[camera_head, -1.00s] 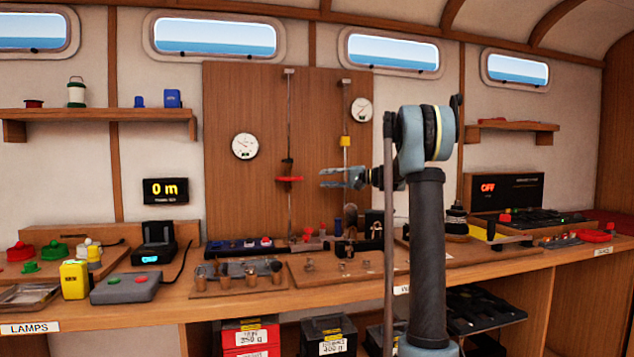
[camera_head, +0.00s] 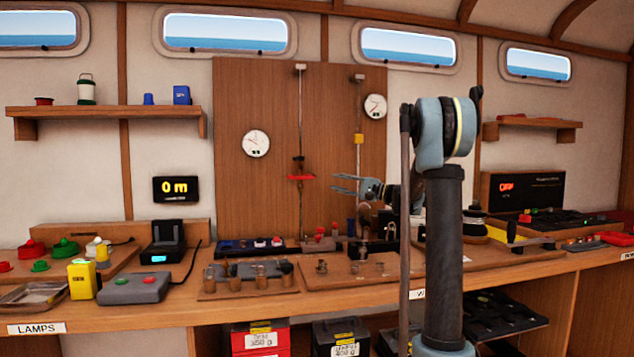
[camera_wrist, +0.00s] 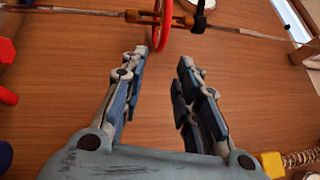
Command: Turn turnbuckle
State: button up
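The turnbuckle is on the left vertical line on the wooden board, with a red wheel (camera_head: 301,177) around it. In the wrist view the red wheel (camera_wrist: 161,22) and the turnbuckle's orange-brown body (camera_wrist: 185,20) show at the top, and the line runs across the picture. My gripper (camera_head: 336,184) is just right of the red wheel in the head view. In the wrist view my gripper (camera_wrist: 163,58) is open and empty. Its fingers point at the wheel, which lies beyond the fingertips, apart from them. Part of the wheel is cut off by the picture's top edge.
A second line with a yellow block (camera_head: 359,138) hangs to the right; a yellow block with a spring (camera_wrist: 271,164) is near my gripper in the wrist view. Dials (camera_head: 256,143) are on the board. The bench below (camera_head: 220,312) is crowded with small parts.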

jog(key=x, duration=1)
grip_shut()
